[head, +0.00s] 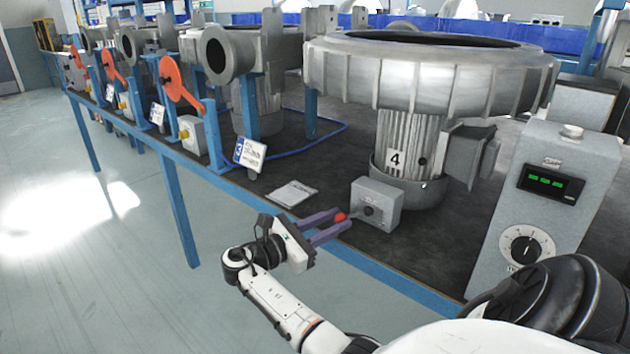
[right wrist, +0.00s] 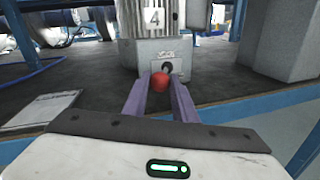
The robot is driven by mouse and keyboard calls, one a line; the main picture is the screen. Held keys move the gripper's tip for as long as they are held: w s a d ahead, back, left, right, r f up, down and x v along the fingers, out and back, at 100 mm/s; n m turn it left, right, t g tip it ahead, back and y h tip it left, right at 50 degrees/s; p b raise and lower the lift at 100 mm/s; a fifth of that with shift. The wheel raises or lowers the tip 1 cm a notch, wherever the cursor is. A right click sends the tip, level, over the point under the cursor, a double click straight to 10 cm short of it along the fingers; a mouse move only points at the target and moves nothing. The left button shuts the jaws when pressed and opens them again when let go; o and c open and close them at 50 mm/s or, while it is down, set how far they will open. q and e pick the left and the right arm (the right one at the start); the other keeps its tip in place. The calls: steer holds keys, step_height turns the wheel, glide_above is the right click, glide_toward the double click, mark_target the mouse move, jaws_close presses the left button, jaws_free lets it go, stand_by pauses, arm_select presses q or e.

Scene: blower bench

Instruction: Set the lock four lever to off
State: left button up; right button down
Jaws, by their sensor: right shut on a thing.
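The lock four box (head: 387,197) is a small grey box at the foot of the large motor marked 4 (head: 397,158). It also shows in the right wrist view (right wrist: 183,60). Its lever has a red ball end (head: 340,217), which sits in front of and slightly left of the box's dark round pivot. My right gripper (head: 338,224) is shut on the red ball of the lever, with its purple fingers on either side. In the right wrist view the red ball (right wrist: 160,81) shows between the fingertips. The lever's shaft is mostly hidden. My left gripper is not in view.
A grey control unit (head: 540,210) with a green display and dial stands right of the box. A flat white card (head: 292,193) lies on the dark bench top. Several blowers with orange levers (head: 177,83) line the bench to the left. Blue rails edge the bench.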

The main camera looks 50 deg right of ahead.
steer(key=shift+d, duration=0.1)
stand_by(0.3)
steer(key=c, duration=1.4)
jaws_free()
steer(key=shift+c, duration=0.2)
steer(key=v, duration=1)
steer(key=shift+w, duration=0.2)
